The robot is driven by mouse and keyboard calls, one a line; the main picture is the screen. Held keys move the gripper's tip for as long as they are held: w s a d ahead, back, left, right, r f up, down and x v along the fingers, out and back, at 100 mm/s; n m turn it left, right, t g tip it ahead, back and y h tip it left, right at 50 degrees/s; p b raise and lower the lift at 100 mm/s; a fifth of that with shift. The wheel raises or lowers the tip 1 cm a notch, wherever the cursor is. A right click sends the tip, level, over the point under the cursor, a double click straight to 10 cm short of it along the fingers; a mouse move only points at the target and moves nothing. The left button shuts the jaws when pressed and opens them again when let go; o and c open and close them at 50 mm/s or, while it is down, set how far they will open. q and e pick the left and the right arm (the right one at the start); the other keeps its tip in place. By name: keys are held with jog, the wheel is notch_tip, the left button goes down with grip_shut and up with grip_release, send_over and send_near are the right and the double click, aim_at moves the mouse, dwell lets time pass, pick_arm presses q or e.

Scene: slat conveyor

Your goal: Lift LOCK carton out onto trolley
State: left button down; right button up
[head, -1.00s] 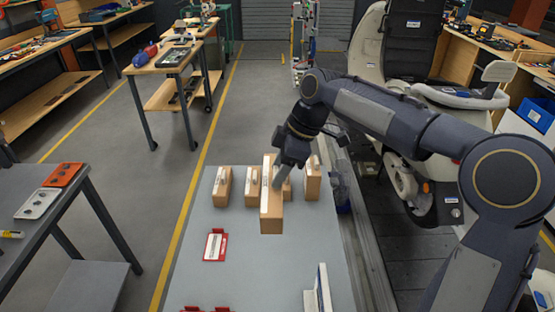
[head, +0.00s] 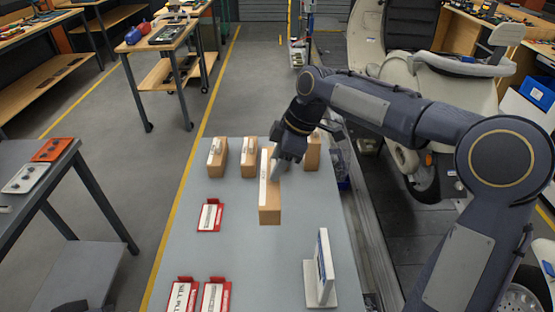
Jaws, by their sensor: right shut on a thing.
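My right gripper (head: 279,168) is shut on a long tan carton (head: 270,215) with a white strip along its top. The carton is in front of the row of other cartons and seems to be above the grey tabletop (head: 250,275); the gap cannot be judged. Similar cartons stand at the far end of the top: one at left (head: 217,162), one beside it (head: 240,165), and one at right (head: 313,158) partly behind the gripper. The lettering on the cartons is too small to read, so I cannot tell which says LOCK. My left gripper is not in view.
Red-edged label cards lie on the tabletop, one at mid-left (head: 209,215) and two at the front (head: 214,295). A white upright panel (head: 322,268) stands at front right. A dark side table (head: 82,190) is at left. A wheeled wooden cart (head: 165,70) stands farther back.

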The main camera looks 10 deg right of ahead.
notch_tip(320, 180, down, 12)
jog(key=b, duration=0.8)
jog(key=shift+f, duration=0.15)
dwell(0.4)
jog(key=shift+d, duration=0.25)
jog(key=shift+f+b, duration=0.2)
jog(key=shift+b, duration=0.1)
dwell(0.3)
jog(key=shift+f, duration=0.35)
jog(key=o, duration=1.3)
jog(key=shift+o, duration=0.2)
jog(key=v, duration=0.7)
jog(key=shift+r, duration=0.45)
